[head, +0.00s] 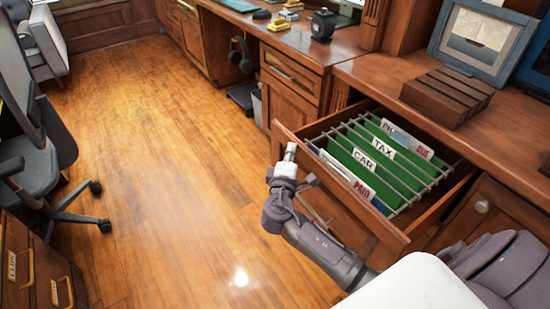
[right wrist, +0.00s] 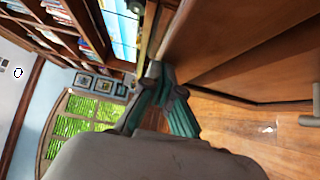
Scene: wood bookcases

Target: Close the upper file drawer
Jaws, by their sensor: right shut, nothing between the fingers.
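The upper file drawer (head: 345,218) stands pulled open from the wooden desk at the right of the head view. A metal rack inside holds green hanging folders (head: 372,155) with labels such as CAR and TAX. My right gripper (head: 290,152) is shut and empty at the outer side of the drawer front, near its far top corner. In the right wrist view the shut fingers (right wrist: 156,70) are close beside a wooden panel (right wrist: 235,45); I cannot tell whether they touch it. My left gripper is not in view.
An office chair (head: 40,150) stands at the left, above a low cabinet with brass handles (head: 30,270). The wood floor (head: 170,150) between is clear. A slatted wooden block (head: 447,96) and a framed picture (head: 480,38) stand on the desk top.

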